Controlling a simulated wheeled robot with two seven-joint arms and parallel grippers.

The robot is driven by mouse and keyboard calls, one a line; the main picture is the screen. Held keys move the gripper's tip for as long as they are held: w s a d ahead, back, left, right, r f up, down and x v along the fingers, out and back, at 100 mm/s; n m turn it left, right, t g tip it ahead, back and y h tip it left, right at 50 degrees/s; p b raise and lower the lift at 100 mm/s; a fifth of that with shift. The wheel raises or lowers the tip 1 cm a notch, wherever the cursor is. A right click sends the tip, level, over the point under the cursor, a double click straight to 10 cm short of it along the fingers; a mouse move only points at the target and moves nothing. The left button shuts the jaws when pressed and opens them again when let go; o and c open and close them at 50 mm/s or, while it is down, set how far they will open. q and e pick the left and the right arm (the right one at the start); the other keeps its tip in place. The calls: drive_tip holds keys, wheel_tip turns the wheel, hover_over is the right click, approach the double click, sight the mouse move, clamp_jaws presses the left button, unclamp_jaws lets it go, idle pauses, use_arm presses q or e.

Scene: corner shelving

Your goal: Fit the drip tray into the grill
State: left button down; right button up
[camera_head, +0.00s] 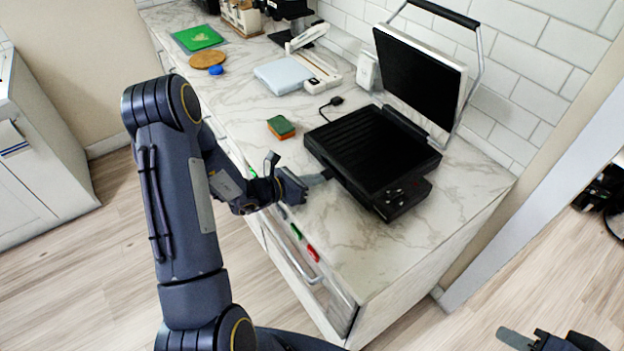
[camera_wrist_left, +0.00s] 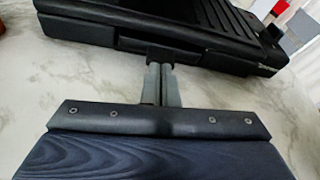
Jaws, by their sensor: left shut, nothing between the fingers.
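The black grill (camera_head: 372,150) stands on the marble counter with its lid (camera_head: 418,75) raised. In the left wrist view, the grill's side (camera_wrist_left: 75,28) fills the top. A dark panel in its lower slot (camera_wrist_left: 195,50), which looks like the drip tray, sits about flush with the side. My left gripper (camera_head: 322,175) is shut and empty, its fingertips (camera_wrist_left: 160,64) at this panel's small tab; whether they touch is unclear. Most of the tray is hidden inside the grill. My right gripper (camera_head: 516,339) is at the bottom right, partly cut off, away from the counter.
A green and brown sponge (camera_head: 281,127) lies left of the grill. A white scale-like device (camera_head: 285,75), a round wooden board (camera_head: 207,59) and a green mat (camera_head: 198,38) are further back. Counter in front of the grill is clear. A drawer handle (camera_head: 290,258) runs below the edge.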

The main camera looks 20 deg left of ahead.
use_arm(q)
drive_tip(key=shift+w+d, duration=0.15)
drive_tip(key=shift+w, duration=0.1)
drive_tip(key=shift+s, duration=0.15)
